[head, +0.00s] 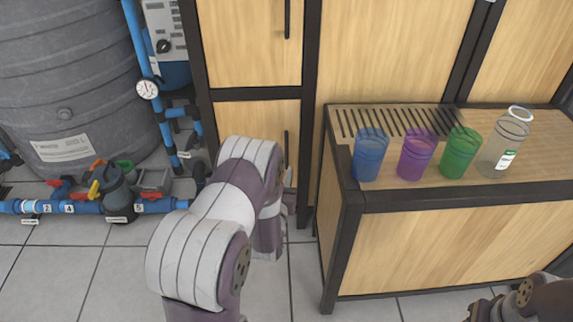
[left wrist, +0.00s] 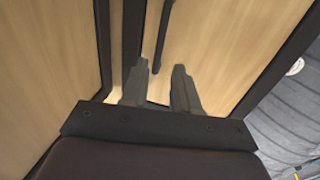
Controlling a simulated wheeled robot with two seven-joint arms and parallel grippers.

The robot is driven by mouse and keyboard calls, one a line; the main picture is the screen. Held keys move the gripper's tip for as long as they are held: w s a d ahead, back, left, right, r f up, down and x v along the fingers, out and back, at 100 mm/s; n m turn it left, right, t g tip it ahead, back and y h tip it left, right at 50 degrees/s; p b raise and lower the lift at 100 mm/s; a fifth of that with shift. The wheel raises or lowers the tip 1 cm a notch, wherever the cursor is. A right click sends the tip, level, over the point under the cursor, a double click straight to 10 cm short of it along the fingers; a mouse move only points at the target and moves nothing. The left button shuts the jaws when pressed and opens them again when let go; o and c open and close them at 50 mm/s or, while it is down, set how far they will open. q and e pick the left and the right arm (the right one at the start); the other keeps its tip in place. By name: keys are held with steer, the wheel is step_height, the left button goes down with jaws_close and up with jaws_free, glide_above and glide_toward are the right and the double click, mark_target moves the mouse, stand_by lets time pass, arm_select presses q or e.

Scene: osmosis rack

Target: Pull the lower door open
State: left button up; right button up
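The lower door (head: 250,118) is a light wood panel in a dark frame, left of the counter in the head view. It looks shut, and my left arm hides its lower part. Its dark vertical handle (head: 286,150) is near its right edge. The left wrist view shows the door (left wrist: 205,35) and the handle (left wrist: 162,38) up close. My left gripper (left wrist: 159,80) is open, with fingers apart and the handle's end showing between the tips. I cannot tell whether they touch it. My right arm enters at the head view's bottom right; its gripper is not visible.
An upper door (head: 252,42) is above. A counter (head: 450,200) to the right holds blue, purple and green cups and a clear jar (head: 503,147). A grey tank (head: 70,80) and blue pipes with valves (head: 110,190) stand left. Tiled floor is clear in front.

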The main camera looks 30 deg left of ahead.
arm_select(q)
steer(key=b+x, duration=0.3)
steer(key=x, duration=0.5)
steer(key=shift+w+a+f+b, duration=0.1)
steer(key=shift+w+f+b, duration=0.05)
steer(key=shift+w+b, duration=0.25)
jaws_close()
